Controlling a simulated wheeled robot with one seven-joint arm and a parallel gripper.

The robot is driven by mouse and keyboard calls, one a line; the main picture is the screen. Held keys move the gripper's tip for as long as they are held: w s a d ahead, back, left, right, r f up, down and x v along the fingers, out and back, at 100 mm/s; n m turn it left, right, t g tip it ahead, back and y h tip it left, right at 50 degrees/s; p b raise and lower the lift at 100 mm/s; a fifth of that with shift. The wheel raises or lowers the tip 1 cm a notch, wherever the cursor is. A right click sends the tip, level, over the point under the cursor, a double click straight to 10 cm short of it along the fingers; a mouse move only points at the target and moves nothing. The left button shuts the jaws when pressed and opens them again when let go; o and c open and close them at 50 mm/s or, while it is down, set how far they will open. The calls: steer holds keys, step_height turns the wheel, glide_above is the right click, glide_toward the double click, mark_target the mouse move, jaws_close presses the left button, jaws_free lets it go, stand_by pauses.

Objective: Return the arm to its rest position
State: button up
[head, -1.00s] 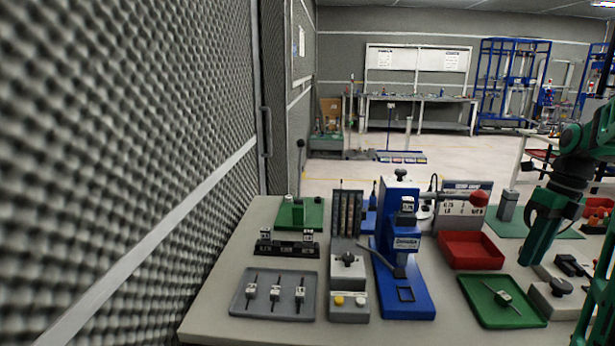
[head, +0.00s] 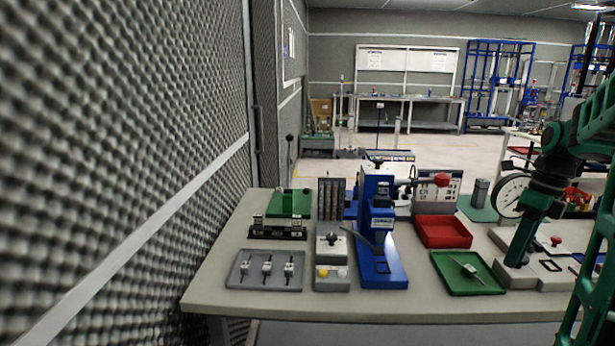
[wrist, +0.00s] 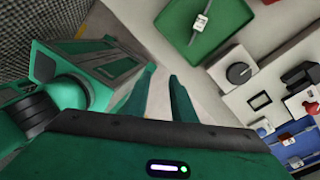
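My green arm hangs down at the right of the head view. My gripper (head: 520,258) is at its lower end, above the right part of the table, just right of the green tray. In the wrist view the two green fingers (wrist: 163,80) stand apart with nothing between them, so the gripper is open and empty. The green tray (head: 452,280) holds one small part with a white block (head: 470,269). The tray also shows at the top of the wrist view (wrist: 230,22).
On the table (head: 300,304) stand a grey tray (head: 238,282) with three small parts, a blue press (head: 385,268), a red bin (head: 445,236) and a round dial gauge (head: 511,195). A grey foam wall (head: 110,150) rises on the left. Open floor lies behind the table.

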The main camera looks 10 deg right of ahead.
steer(key=s+a+f+n+h, duration=0.1)
steer(key=s+a+f+n, duration=0.1)
steer(key=s+a+n, duration=0.5)
steer(key=s+a+f+n, duration=0.3)
steer(key=s+a+n, duration=0.5)
steer(key=n, duration=1)
steer(key=shift+s+h, duration=0.4)
steer(key=shift+s, duration=0.45)
